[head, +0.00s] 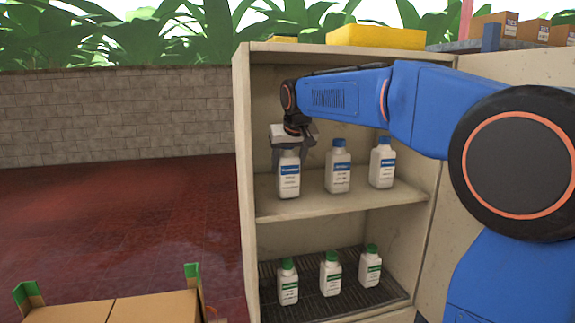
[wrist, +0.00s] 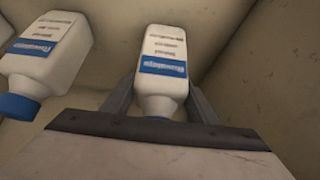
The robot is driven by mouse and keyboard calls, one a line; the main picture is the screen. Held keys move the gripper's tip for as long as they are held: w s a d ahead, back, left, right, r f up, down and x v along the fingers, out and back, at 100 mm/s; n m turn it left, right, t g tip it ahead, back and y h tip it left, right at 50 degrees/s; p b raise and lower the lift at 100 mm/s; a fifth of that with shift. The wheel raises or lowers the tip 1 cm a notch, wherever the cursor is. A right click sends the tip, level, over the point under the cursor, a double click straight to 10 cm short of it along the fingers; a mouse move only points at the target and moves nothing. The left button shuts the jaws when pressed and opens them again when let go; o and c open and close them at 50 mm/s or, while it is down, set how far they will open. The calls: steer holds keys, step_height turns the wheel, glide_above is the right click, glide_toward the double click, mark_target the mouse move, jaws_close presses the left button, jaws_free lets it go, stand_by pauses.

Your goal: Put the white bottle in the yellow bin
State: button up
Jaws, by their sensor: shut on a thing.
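Three white bottles with blue labels are on the upper shelf (head: 330,203) of a pale cabinet. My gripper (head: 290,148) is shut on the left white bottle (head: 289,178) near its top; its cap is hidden. This bottle is upright, at or very near the shelf; I cannot tell whether it touches. In the wrist view the held bottle (wrist: 163,55) sits between both fingers. The middle bottle (head: 338,172) and right bottle (head: 382,168) have blue caps. A yellow box-like thing (head: 376,38), perhaps the yellow bin, lies on the cabinet top; its inside is not visible.
Several white bottles with green caps (head: 330,275) stand on the dark lower shelf. The cabinet's left wall (head: 243,150) is close beside my gripper. Cardboard boxes (head: 150,308) with green corner posts are at the lower left. Red floor (head: 120,200) is open left of the cabinet.

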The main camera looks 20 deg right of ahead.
steer(key=shift+f, duration=0.1)
steer(key=o, duration=1.6)
steer(key=shift+c, duration=0.2)
steer(key=s+f+v, duration=0.1)
steer(key=v, duration=1.6)
steer(key=s+d+f+g, duration=0.1)
steer(key=s+d+f, duration=0.2)
steer(key=s+f, duration=1.3)
steer(key=s+d+f, duration=0.4)
steer(key=s+f, duration=1.2)
steer(key=f, duration=0.3)
steer(key=shift+s+g, duration=0.35)
steer(key=shift+g, duration=0.05)
steer(key=shift+o, duration=0.4)
steer(key=shift+s+f, duration=0.2)
steer(key=shift+f, duration=0.3)
